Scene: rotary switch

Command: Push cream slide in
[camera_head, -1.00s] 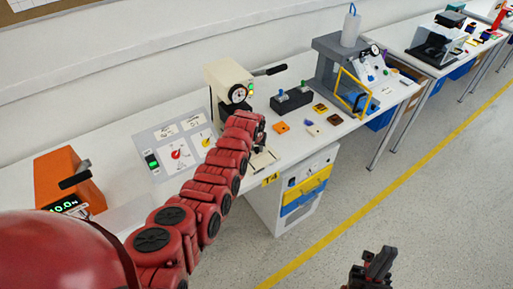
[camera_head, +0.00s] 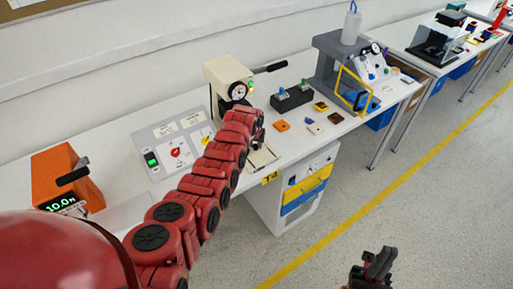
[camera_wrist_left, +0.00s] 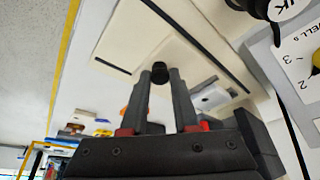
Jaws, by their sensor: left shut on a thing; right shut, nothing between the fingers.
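The cream slide (camera_head: 262,157) sticks out at the foot of the cream press (camera_head: 228,77), near the front edge of the table. In the left wrist view the slide (camera_wrist_left: 125,42) is a flat cream plate with dark slots and a small black knob (camera_wrist_left: 160,72). My left gripper (camera_wrist_left: 160,77) is shut on that knob. In the head view my left gripper (camera_head: 258,138) is over the slide, and my red arm partly hides the slide and the press base. My right gripper (camera_head: 377,262) is shut and empty, away from the table over the floor.
Left of the press is a grey panel (camera_head: 163,150) with red and yellow knobs, then an orange device (camera_head: 62,178) with a display. To the right are a black switch box (camera_head: 291,98) and several small coloured tiles (camera_head: 282,126). The floor in front is clear.

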